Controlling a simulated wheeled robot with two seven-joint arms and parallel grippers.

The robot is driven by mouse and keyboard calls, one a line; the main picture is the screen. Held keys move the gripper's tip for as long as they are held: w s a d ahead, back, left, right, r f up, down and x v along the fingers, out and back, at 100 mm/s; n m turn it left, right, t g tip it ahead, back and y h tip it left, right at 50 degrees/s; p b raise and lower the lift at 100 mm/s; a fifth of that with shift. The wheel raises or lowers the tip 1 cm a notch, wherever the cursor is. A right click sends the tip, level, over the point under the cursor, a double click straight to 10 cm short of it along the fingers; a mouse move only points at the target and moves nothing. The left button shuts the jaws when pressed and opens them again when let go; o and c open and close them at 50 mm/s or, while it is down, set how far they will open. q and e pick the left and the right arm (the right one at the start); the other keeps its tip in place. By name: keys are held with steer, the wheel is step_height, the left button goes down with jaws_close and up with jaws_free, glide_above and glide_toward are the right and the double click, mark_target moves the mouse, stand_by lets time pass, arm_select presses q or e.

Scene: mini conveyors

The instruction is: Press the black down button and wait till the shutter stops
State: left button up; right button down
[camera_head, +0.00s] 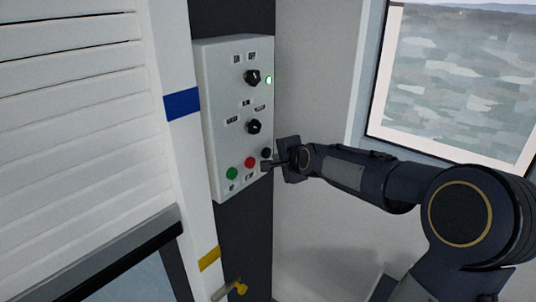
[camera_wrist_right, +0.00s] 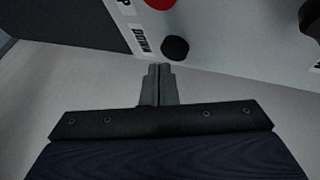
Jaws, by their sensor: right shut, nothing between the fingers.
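The black down button (camera_head: 266,153) is at the lower right of the grey control box (camera_head: 228,75), right of a red button (camera_head: 250,162) and a green button (camera_head: 232,174). In the right wrist view the black button (camera_wrist_right: 175,48) shows just ahead of my fingertips, beside a "DOWN" label. My right gripper (camera_head: 267,165) is shut and empty, its tips close to the button; I cannot tell whether they touch it. The white slatted shutter (camera_head: 70,110) fills the left, its dark bottom bar (camera_head: 120,258) above an opening. My left gripper is out of view.
The white post (camera_head: 170,50) has a blue band (camera_head: 182,104) and a yellow band (camera_head: 208,258). A window (camera_head: 455,70) is at the right.

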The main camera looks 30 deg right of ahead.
stand_by(0.8)
steer(key=shift+w+a+p, duration=0.15)
steer(key=shift+w+p, duration=0.25)
steer(key=shift+p, duration=0.7)
